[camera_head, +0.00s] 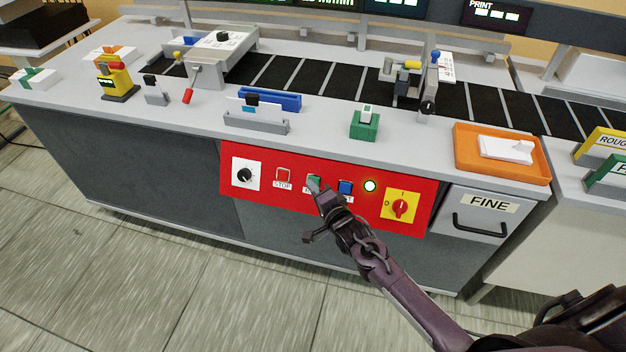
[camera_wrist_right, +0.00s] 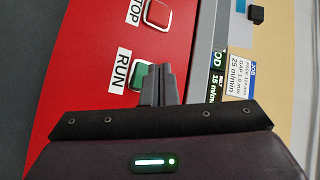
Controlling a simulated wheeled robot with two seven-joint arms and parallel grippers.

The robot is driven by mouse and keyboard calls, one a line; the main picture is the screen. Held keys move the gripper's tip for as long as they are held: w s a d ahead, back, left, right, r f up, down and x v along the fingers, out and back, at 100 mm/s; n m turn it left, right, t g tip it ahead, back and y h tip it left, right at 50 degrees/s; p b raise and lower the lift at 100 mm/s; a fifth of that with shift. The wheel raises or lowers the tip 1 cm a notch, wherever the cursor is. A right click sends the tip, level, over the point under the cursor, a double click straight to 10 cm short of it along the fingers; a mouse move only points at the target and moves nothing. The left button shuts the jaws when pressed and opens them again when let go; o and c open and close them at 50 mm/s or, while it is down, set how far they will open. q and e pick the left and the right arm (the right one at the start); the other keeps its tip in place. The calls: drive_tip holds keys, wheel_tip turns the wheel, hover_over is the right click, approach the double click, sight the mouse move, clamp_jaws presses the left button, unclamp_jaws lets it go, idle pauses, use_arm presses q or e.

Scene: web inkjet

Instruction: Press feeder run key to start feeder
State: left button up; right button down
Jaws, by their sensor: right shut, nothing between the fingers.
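The green RUN key (camera_head: 313,182) is on the red control panel (camera_head: 270,195) on the front of the machine. The RUN key also shows in the right wrist view (camera_wrist_right: 138,77), with its label beside it. My right gripper (camera_head: 321,192) is shut and empty, its fingertips at the RUN key. In the wrist view the gripper (camera_wrist_right: 160,72) covers part of the key. I cannot tell whether the tips touch or press it. The red STOP key (camera_wrist_right: 157,14) sits beside the RUN key. My left gripper is not in view.
A FINE drawer (camera_head: 478,215) is to the right. The floor in front is clear.

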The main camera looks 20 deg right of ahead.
drive_tip(key=s+a+r+p, duration=0.1)
drive_tip(key=p, duration=0.1)
drive_tip(key=s+a+r+p, duration=0.1)
drive_tip(key=s+p, duration=0.1)
drive_tip(key=shift+s+a+r, duration=0.15)
drive_tip(key=shift+s+a, duration=0.1)
drive_tip(key=shift+s, duration=0.05)
idle(0.9)
drive_tip(key=s+d+f+n+g+h, duration=0.15)
drive_tip(key=s+f+n+g, duration=0.25)
drive_tip(key=s+f, duration=0.75)
drive_tip(key=s+d+f+n+g, duration=0.2)
drive_tip(key=s+f+n+g, duration=0.2)
drive_tip(key=s+f, duration=0.75)
drive_tip(key=s+f+n+g, duration=0.2)
drive_tip(key=s+f, duration=0.3)
drive_tip(key=s, duration=0.3)
drive_tip(key=s+d+f+n+g, duration=0.1)
drive_tip(key=s+f+n+g, duration=0.1)
drive_tip(key=s+f, duration=0.3)
drive_tip(key=s+d+f+n+g+h, duration=0.1)
drive_tip(key=s+f+n+g, duration=0.2)
drive_tip(key=s+f, duration=0.3)
drive_tip(key=s+n, duration=0.1)
drive_tip(key=s, duration=0.4)
drive_tip(key=shift+s, duration=0.35)
